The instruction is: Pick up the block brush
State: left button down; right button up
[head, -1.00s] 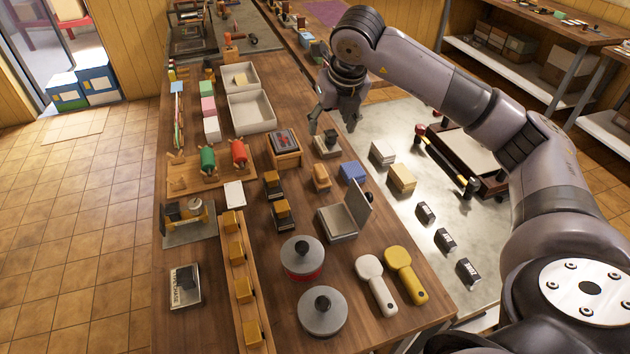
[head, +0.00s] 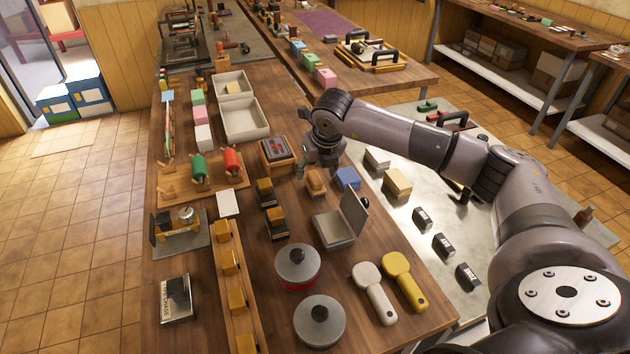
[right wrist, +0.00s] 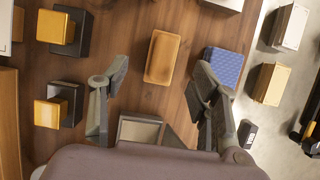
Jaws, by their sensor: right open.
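The block brush is most likely the rounded orange-tan wooden block (head: 316,184) on the wooden table, just left of a blue block. In the right wrist view this tan block (right wrist: 162,57) lies flat between the lines of my two fingers. My right gripper (head: 321,164) is just behind and above it in the head view, partly hiding its far end. In the right wrist view the right gripper (right wrist: 161,78) is open, with nothing between its fingers. I cannot tell the exact height of the fingertips over the block. My left gripper is not in view.
The blue block (head: 347,178) sits close on the right, near my right finger. An open hinged metal box (head: 337,228) stands in front. Black-and-yellow stamps (head: 265,192) stand to the left, and a wooden stand with a dark top (head: 278,151) is behind left.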

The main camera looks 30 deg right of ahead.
aim_at(316, 178)
jog(key=shift+w+f, duration=0.2)
jog(key=shift+f, duration=0.4)
jog(key=shift+w+d+f+p, duration=0.1)
jog(key=shift+d+f+p, duration=0.05)
jog(key=shift+f+p, duration=0.15)
jog(key=p+x, duration=0.1)
jog(key=x, duration=0.2)
jog(key=shift+d+f+p, duration=0.1)
jog(key=shift+f+p, duration=0.2)
jog(key=shift+w+d+f, duration=0.1)
jog(key=shift+w+f, duration=0.1)
jog(key=shift+f, duration=0.25)
jog(key=shift+c, duration=0.6)
jog(key=c, duration=1.2)
jog(key=shift+o, duration=0.2)
jog(key=shift+r, duration=0.1)
